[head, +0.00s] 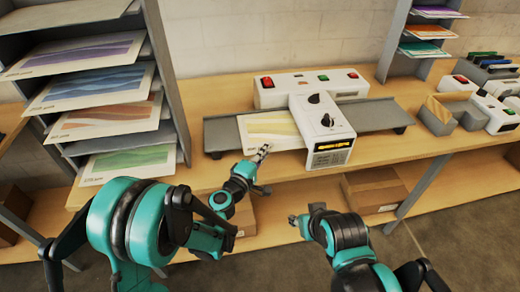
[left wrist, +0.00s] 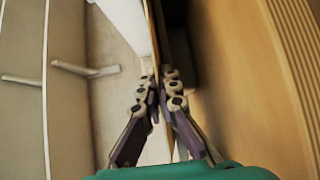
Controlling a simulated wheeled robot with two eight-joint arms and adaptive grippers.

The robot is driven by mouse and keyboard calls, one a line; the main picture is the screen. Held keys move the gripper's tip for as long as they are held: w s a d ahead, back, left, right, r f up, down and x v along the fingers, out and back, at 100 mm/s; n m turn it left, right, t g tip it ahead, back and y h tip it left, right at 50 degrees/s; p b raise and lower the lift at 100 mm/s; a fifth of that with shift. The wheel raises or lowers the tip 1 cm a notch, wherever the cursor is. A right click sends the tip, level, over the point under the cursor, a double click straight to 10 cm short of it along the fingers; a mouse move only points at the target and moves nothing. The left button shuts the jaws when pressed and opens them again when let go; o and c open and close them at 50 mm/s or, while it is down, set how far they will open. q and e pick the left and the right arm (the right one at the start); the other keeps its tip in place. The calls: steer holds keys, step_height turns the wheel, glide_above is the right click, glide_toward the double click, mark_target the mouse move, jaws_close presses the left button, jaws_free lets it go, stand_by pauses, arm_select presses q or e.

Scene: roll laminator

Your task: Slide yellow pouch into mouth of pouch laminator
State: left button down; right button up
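The yellow pouch (head: 268,128), a white sheet with yellow wavy bands, lies flat on the left grey tray (head: 222,133) of the white laminator (head: 322,122). Its right end meets the laminator's body; the mouth itself is hidden, so I cannot tell how far in it is. My left gripper (head: 264,151) is at the pouch's front edge. In the left wrist view my left gripper (left wrist: 160,92) has its fingers close together on a thin sheet edge, which appears to be the pouch. My right gripper (head: 296,221) is in front of the table, away from the pouch; its fingers are too small to read.
A grey rack (head: 170,85) with several coloured pouches stands left of the laminator. The right grey tray (head: 375,116) is empty. More devices (head: 490,108) and grey holders (head: 440,112) stand at the right. A cardboard box (head: 374,190) sits on the lower shelf.

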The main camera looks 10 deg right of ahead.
mark_target(283, 147)
arm_select(q)
steer(key=shift+w+d+p, duration=0.1)
steer(key=shift+d+p, duration=0.35)
steer(key=shift+d, duration=2.3)
steer(key=shift+f, duration=0.2)
steer(key=c, duration=1.6)
jaws_free()
steer(key=shift+c, duration=0.2)
steer(key=shift+r, duration=0.15)
